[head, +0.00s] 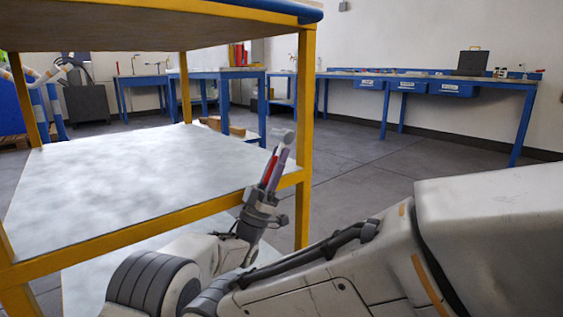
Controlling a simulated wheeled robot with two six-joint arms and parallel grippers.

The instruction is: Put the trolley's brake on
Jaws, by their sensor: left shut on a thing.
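The gripper is shut on a small grey piece (285,137) that shows at the fingertips. Red and purple parts show along the fingers. I cannot tell whether the grey piece is the brake or whether it touches the post. The wheels are out of view. My right gripper is not in view.
A long blue workbench (420,76) with drawers and a dark case (473,62) stands along the back wall. Other blue tables (215,75) stand behind the trolley. The grey floor (385,165) to the right of the trolley is clear.

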